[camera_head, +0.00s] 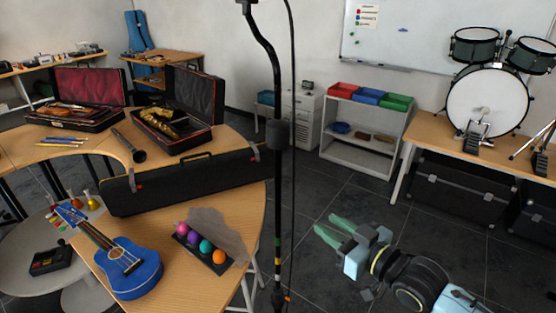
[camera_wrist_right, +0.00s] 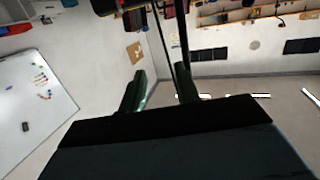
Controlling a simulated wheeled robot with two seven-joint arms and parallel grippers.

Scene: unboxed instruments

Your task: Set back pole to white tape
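A tall black pole (camera_head: 277,185) stands upright in the middle of the head view, with a grey collar partway up and a bent upper part. My left gripper is not in view.
A thin black cable (camera_head: 292,150) hangs beside the pole. Left is a curved wooden table (camera_head: 215,195) with a blue ukulele (camera_head: 127,265), a long black case (camera_head: 180,182) and coloured balls in a tray. A drum set (camera_head: 490,100) stands right. Dark tiled floor between is clear.

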